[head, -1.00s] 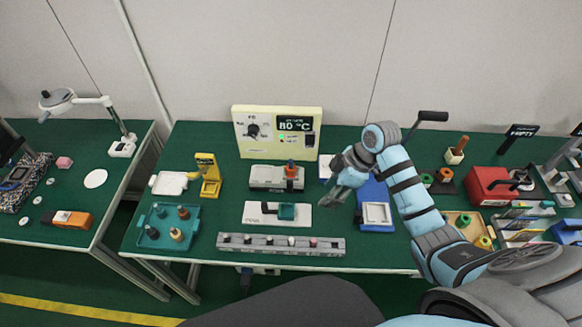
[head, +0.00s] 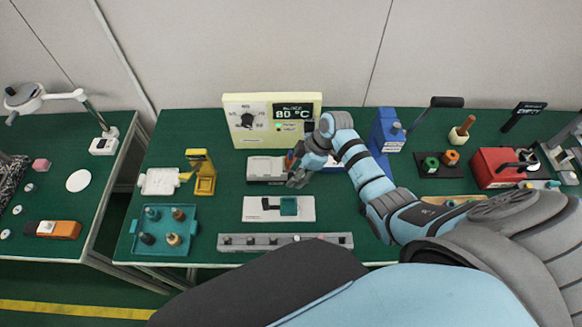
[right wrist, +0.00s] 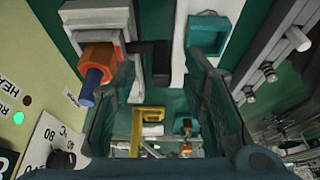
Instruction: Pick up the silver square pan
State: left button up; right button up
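A pale, silvery-white square pan (head: 160,181) with a short handle on its right lies flat at the left end of the middle table, beside a yellow stand (head: 202,172). My right gripper (head: 297,180) is well to the right of it, over the table in front of the grey device. In the right wrist view my right gripper (right wrist: 166,105) has its two fingers wide apart with nothing between them. My left gripper is not in view.
The grey device (head: 266,169) has an orange knob (right wrist: 98,57) close to one finger. A white plate with a teal block (head: 289,206), a teal tray with pegs (head: 165,230) and a grey rail (head: 285,242) lie nearby. The heater panel (head: 271,120) stands behind.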

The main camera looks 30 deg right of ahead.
jog(key=x, duration=0.3)
jog(key=shift+w+a, duration=0.15)
jog(key=shift+a, duration=0.1)
jog(key=shift+r, duration=0.2)
jog(key=shift+c, duration=0.7)
grip_shut()
jog(key=shift+r, duration=0.1)
